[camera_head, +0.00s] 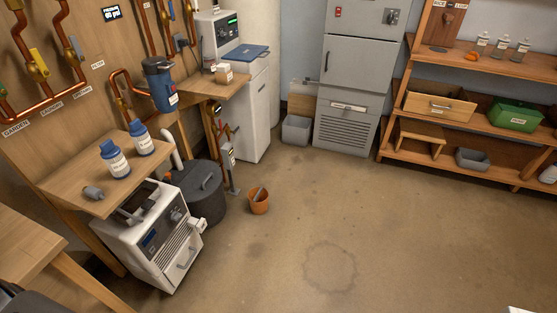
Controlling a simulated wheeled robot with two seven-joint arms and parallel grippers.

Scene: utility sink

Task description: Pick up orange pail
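The orange pail (258,206) is small and stands upright on the concrete floor, left of the picture's middle. A grey item (261,192) shows inside its rim, too small to make out. The pail stands in the open, just right of a grey post with a box (228,165). Neither of my grippers can be made out in the head view. No gripper is seen near the pail.
A dark round tank (206,198) and a white machine (150,245) stand left of the pail. A wooden bench (75,185) bears blue-capped bottles. Wooden shelves (460,150) stand at the back right. The floor (330,220) right of and before the pail is clear.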

